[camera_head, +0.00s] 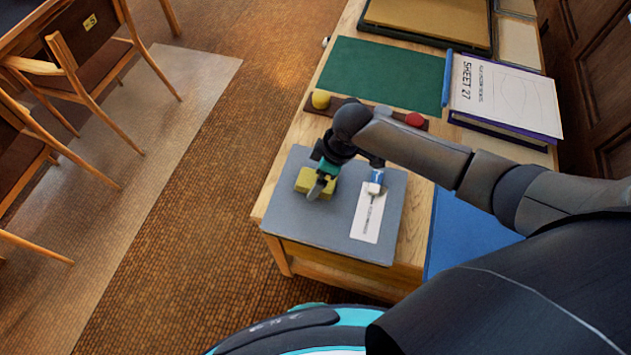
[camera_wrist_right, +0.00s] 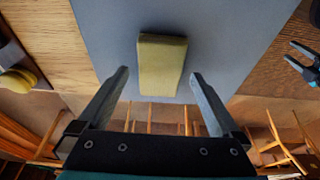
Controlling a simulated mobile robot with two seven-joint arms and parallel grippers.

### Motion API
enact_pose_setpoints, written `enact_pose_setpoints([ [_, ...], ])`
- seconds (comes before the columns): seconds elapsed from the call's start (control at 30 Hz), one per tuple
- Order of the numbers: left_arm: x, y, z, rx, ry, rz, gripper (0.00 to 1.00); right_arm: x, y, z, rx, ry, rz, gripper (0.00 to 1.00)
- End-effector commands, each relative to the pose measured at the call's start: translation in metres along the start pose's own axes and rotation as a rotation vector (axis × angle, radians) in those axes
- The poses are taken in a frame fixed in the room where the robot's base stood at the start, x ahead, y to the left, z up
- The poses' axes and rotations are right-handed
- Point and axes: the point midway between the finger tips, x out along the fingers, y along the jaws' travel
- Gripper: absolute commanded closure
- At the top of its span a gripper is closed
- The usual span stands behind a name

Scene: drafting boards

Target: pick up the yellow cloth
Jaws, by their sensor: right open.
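The yellow cloth (camera_head: 302,180) is a small folded block on the grey board (camera_head: 285,215) at the table's near left end. My right gripper (camera_head: 322,188) is over it and covers part of it in the head view. In the right wrist view the cloth (camera_wrist_right: 162,65) lies ahead between the two parted fingertips (camera_wrist_right: 159,72), with a gap on both sides. The gripper is open and holds nothing. A dark two-pronged part at the right edge of the wrist view looks like my left gripper (camera_wrist_right: 303,62); its opening is unclear.
On the grey board lie a white label strip (camera_head: 368,215) and a small blue-and-white item (camera_head: 376,182). Behind are a dark rack with a yellow knob (camera_head: 321,99) and red knob (camera_head: 415,120), a green mat (camera_head: 385,75), and a Sheet 27 book (camera_head: 505,97). Chairs (camera_head: 75,75) stand left.

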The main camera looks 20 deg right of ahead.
Motion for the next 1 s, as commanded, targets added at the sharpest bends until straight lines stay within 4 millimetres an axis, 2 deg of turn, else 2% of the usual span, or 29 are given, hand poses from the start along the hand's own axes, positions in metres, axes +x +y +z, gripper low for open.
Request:
enact_pose_setpoints([
  [0.03,0.003,0.0,0.001,-0.001,-0.001,0.0,0.46,0.007,0.0,-0.001,0.0,0.002,0.0,0.0],
  [0.17,0.005,0.0,0.002,-0.002,-0.003,0.0,0.46,0.015,0.0,-0.001,0.0,0.001,0.001,0.0],
  [0.87,0.003,0.003,0.008,-0.004,-0.013,0.003,0.46,0.019,0.0,0.0,-0.001,0.003,0.001,0.0],
  [1.0,0.004,0.003,0.008,-0.004,-0.013,0.003,0.46,0.019,0.0,0.0,-0.001,0.003,0.001,0.16],
])
